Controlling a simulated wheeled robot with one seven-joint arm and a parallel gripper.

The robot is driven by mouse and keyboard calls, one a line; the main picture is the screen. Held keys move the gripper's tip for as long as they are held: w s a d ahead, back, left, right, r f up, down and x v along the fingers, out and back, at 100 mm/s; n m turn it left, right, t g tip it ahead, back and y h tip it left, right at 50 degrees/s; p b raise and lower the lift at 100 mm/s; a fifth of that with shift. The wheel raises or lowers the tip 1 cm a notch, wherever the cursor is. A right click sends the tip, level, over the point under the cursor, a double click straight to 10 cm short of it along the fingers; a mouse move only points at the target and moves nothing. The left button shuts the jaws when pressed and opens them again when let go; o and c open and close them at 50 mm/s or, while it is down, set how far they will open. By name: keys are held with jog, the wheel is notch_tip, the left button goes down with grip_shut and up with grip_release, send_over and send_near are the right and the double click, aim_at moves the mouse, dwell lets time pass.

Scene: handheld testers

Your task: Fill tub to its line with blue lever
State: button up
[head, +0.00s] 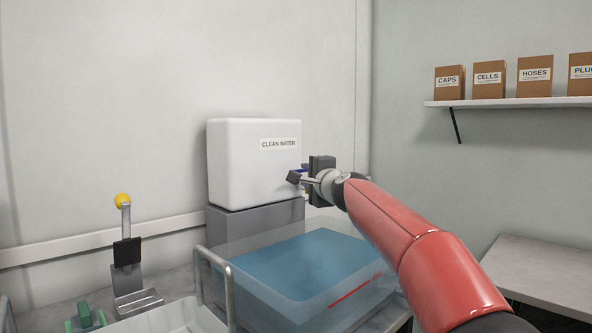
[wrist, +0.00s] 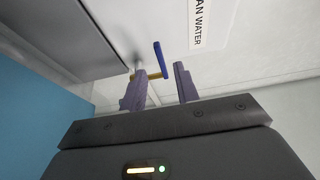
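The clear tub (head: 262,292) holds blue water (head: 300,258), and a red line (head: 355,289) marks its front side. The water's edge looks close to the line; I cannot tell exactly how they compare. Behind it the white tank (head: 245,165), labelled CLEAN WATER, sits on a grey block. In the wrist view the blue lever (wrist: 159,58) stands on a brass-coloured tap (wrist: 155,76). My gripper (wrist: 160,71) is open, its two fingers apart on either side of the lever's lower end. In the head view my gripper (head: 297,178) is at the tank's right side. No stream shows.
A metal stand with a yellow ball (head: 123,200) is left of the tank. A pale tray with a metal handle (head: 213,275) and green pieces (head: 84,318) are at front left. Boxes sit on a wall shelf (head: 510,102); a grey table (head: 545,268) is at right.

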jog(key=p+x, duration=0.3)
jog(key=x, duration=0.3)
jog(key=shift+a, duration=0.1)
grip_shut()
